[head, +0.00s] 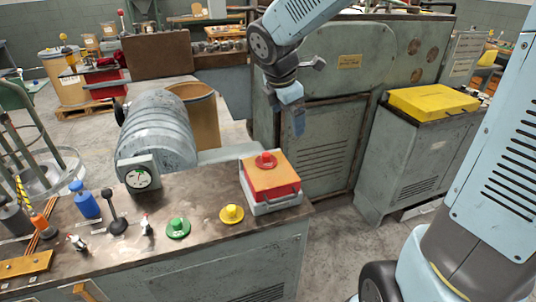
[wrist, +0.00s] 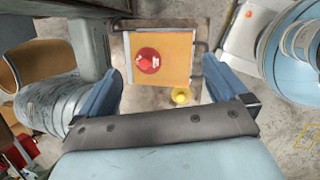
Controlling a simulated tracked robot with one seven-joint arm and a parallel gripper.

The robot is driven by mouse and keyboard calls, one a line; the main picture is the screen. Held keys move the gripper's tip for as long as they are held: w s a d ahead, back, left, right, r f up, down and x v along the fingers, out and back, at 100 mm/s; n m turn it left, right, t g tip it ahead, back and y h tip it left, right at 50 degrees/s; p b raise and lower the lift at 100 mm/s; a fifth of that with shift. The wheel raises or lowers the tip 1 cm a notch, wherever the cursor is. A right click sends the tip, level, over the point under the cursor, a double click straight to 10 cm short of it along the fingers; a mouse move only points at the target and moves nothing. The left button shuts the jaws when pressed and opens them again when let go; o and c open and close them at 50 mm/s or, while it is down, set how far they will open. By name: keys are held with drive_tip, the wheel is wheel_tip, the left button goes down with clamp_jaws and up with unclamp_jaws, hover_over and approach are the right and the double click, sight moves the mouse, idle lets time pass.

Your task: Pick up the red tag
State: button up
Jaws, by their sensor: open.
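The red tag (head: 266,161) is a round red disc with a raised knob. It lies on top of an orange-topped box (head: 272,183) with a grey base at the right end of the bench. In the wrist view the red tag (wrist: 147,61) lies flat on the orange lid (wrist: 175,45), a little left of the middle. My gripper (head: 296,118) hangs above and behind the box, apart from it. In the wrist view my gripper (wrist: 160,78) has its two blue fingers wide apart, with nothing between them touching.
A green tag (head: 177,228) and a yellow tag (head: 231,214) lie on the bench (head: 190,255) left of the box. A gauge (head: 139,175), a black-knobbed lever (head: 112,210) and a blue piece (head: 84,203) stand further left. A grey cabinet (head: 415,155) is at right.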

sight(266, 153)
drive_tip(key=w+a+f+n, duration=0.4)
drive_tip(key=a+n, duration=0.2)
drive_tip(key=n, duration=0.1)
drive_tip(key=shift+y, duration=0.3)
drive_tip(key=x, duration=1.4)
drive_tip(key=shift+s+a+f, duration=0.15)
drive_tip(key=shift+s+a, duration=0.1)
drive_tip(key=shift+a, duration=0.1)
drive_tip(key=c, duration=1.1)
